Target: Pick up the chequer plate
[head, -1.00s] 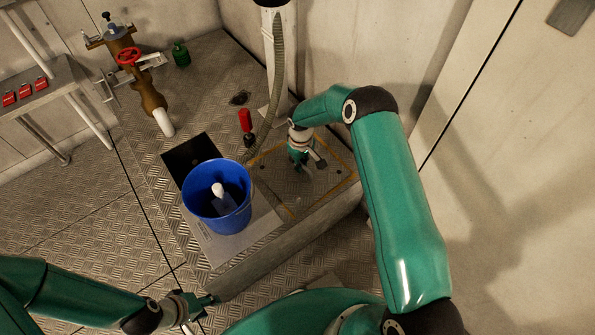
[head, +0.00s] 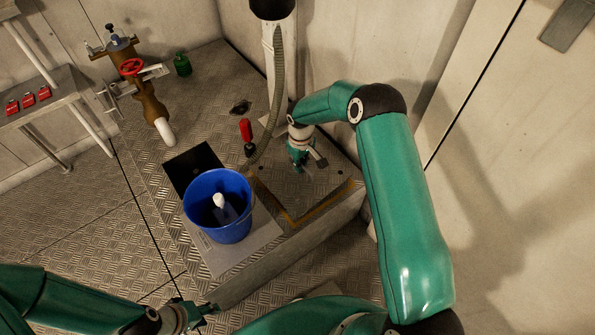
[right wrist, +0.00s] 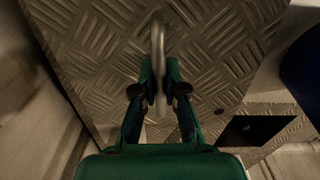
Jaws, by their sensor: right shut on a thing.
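The chequer plate (head: 288,193) is a grey patterned metal sheet on the right part of the raised plinth. My right gripper (head: 304,168) is above it, pointing down. In the right wrist view the plate (right wrist: 100,38) fills the upper picture, and the fingers of my right gripper (right wrist: 160,88) are shut on its bent-rod handle (right wrist: 158,45). The plate seems raised a little, with a dark gap and yellow edging along its near side. My left gripper (head: 212,307) hangs empty at the lower left, low in front of the plinth; its finger opening is unclear.
A blue bucket (head: 232,229) with a white-topped bottle (head: 219,200) stands left of the plate. Behind it is a black square (head: 193,168). A red-handled tool (head: 246,133) and a hose on a white post (head: 279,65) are close behind the plate. A wall is at the right.

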